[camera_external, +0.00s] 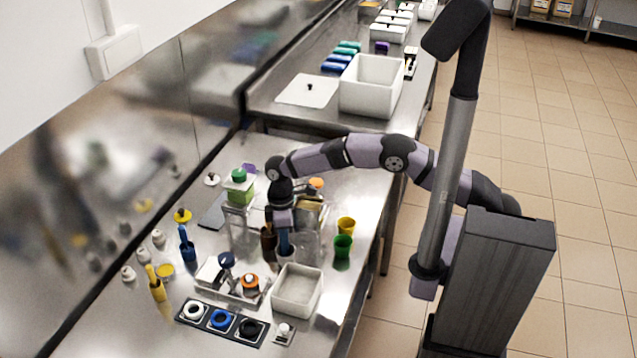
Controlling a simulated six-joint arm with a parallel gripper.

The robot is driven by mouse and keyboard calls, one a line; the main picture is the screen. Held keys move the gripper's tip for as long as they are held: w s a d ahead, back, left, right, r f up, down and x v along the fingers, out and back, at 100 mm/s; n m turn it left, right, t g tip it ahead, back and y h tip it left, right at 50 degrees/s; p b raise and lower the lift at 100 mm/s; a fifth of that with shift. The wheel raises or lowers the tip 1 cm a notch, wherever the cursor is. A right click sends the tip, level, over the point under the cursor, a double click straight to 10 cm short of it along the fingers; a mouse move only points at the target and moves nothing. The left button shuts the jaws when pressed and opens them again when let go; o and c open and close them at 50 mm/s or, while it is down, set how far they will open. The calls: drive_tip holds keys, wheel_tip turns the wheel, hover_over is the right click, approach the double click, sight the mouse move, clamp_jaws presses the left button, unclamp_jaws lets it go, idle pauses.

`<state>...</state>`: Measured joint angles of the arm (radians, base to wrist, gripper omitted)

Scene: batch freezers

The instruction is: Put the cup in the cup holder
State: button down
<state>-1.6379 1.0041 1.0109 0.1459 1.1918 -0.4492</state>
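A yellow cup (346,226) and a green cup (343,246) stand near the right edge of the steel table. A black holder (238,333) with a white, a blue and a black ring lies at the front; I cannot tell whether it is the cup holder. My gripper (285,243) points down over the middle of the table, left of the two cups, among clear containers. Something blue shows at its fingertips. The fingers are too small and crowded to tell whether they are open or hold anything.
A white square tub (297,290) stands in front of my gripper. A clear container with a green lid (239,187) stands behind left. Blue (188,245) and yellow (156,284) utensils stand at the left. A large white bin (371,86) is on the far table.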

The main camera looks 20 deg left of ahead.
drive_tip(key=shift+f, duration=0.15)
drive_tip(key=c, duration=2)
unclamp_jaws()
drive_tip(key=shift+o, duration=0.7)
wheel_tip(320, 180, up, 12)
drive_tip(key=w, duration=0.1)
drive_tip(key=shift+w+a+b, duration=0.3)
drive_tip(key=shift+a+b, duration=0.15)
